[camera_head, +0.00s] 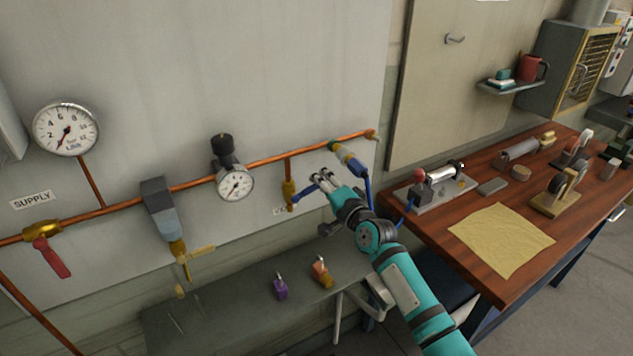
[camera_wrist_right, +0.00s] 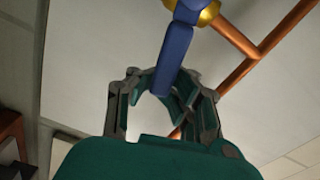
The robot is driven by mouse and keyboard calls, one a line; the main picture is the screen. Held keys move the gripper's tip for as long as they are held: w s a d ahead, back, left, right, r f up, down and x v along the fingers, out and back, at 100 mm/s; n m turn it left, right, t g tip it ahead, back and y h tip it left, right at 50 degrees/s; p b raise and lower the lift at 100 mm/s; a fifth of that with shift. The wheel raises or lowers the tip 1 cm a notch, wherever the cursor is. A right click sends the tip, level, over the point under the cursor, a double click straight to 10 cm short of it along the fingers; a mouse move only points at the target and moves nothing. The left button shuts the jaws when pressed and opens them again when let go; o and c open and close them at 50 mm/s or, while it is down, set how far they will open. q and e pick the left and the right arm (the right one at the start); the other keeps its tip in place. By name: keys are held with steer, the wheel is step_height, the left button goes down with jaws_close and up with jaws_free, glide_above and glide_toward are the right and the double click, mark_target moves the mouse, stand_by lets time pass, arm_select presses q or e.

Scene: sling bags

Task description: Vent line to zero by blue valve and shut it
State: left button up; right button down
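The blue valve is a small brass valve (camera_head: 289,193) on a short drop of copper pipe, with a blue lever (camera_head: 304,193) sticking out to the right. My right gripper (camera_head: 320,181) is at the lever's free end. In the right wrist view the blue lever (camera_wrist_right: 176,48) reaches down between the fingers of my right gripper (camera_wrist_right: 165,98), which stand apart with space around the lever's end. Contact cannot be made out. My left gripper is not in view.
A filter unit (camera_head: 160,210) hangs midway. A blue hose (camera_head: 366,190) runs close behind my right arm. Purple (camera_head: 280,288) and orange (camera_head: 321,270) padlocks lie on the grey bench (camera_head: 225,312).

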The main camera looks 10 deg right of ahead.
steer(key=shift+d+f+m+b, duration=0.2)
steer(key=shift+f+m+b, duration=0.45)
steer(key=shift+f+m, duration=0.95)
steer(key=shift+s+f, duration=0.1)
steer(key=c, duration=1.9)
jaws_free()
steer(key=o, duration=0.7)
steer(key=shift+s+d+r, duration=0.3)
steer(key=shift+s+r, duration=0.1)
steer(key=shift+w+r, duration=0.1)
steer(key=shift+w+a, duration=0.1)
steer(key=shift+a, duration=0.05)
steer(key=v, duration=1.2)
